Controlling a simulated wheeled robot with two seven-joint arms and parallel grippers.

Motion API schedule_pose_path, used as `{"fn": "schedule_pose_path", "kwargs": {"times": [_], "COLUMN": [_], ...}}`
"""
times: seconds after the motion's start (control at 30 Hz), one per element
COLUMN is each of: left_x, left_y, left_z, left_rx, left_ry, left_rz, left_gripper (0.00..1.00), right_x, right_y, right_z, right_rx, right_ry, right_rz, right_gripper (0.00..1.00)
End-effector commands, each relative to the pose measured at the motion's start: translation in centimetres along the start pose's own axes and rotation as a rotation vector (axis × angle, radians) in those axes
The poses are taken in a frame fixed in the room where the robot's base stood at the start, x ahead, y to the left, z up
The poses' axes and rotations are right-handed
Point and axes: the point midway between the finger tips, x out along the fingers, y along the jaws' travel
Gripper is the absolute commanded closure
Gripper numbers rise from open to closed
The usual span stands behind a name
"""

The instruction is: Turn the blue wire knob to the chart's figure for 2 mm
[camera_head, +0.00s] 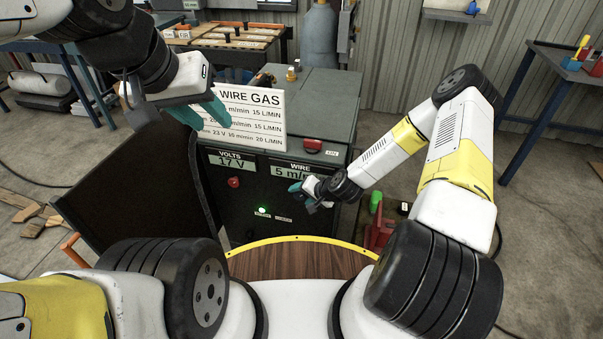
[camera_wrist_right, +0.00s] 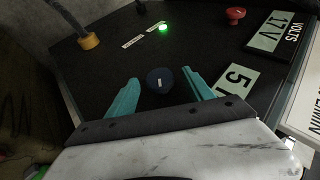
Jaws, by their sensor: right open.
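The blue wire knob (camera_wrist_right: 160,80), dark with a short white mark, sits on the machine's black front panel. My right gripper (camera_wrist_right: 165,98) is open, with one teal finger on each side of the knob and a gap to each. In the head view my right gripper (camera_head: 306,191) hides the knob, just below the WIRE display (camera_head: 293,171), which reads 5 m/min. The chart (camera_head: 262,118) stands on the machine's top.
The VOLTS display (camera_head: 232,161) reads 17 V, with a red knob (camera_head: 233,182) below it. A green lamp (camera_head: 262,210) is lit lower on the panel. A dark side panel (camera_head: 130,180) stands at left.

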Motion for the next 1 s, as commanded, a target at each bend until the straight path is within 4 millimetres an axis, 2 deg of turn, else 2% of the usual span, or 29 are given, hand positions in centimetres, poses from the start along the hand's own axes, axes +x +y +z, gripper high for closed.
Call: {"fn": "schedule_pose_path", "kwargs": {"times": [0.13, 0.4, 0.5, 0.67, 1.0], "left_x": [0.0, 0.0, 0.0, 0.0, 0.0], "left_y": [0.0, 0.0, 0.0, 0.0, 0.0], "left_z": [0.0, 0.0, 0.0, 0.0, 0.0], "left_rx": [0.000, 0.000, 0.000, 0.000, 0.000], "left_ry": [0.000, 0.000, 0.000, 0.000, 0.000], "left_rz": [0.000, 0.000, 0.000, 0.000, 0.000], "left_gripper": [0.64, 0.64, 0.64, 0.64, 0.64], "right_x": [-1.3, -5.9, -7.0, -7.8, -7.8], "right_y": [0.0, 0.0, 0.0, 0.0, 0.0], "right_z": [-0.2, -0.1, -0.1, 0.0, 0.0], "right_rx": [0.000, 0.000, 0.000, 0.000, 0.000], "right_ry": [0.002, 0.003, 0.002, 0.001, 0.000], "right_rz": [0.001, 0.000, 0.000, 0.000, 0.000], "right_gripper": [0.40, 0.40, 0.40, 0.40, 0.40]}}
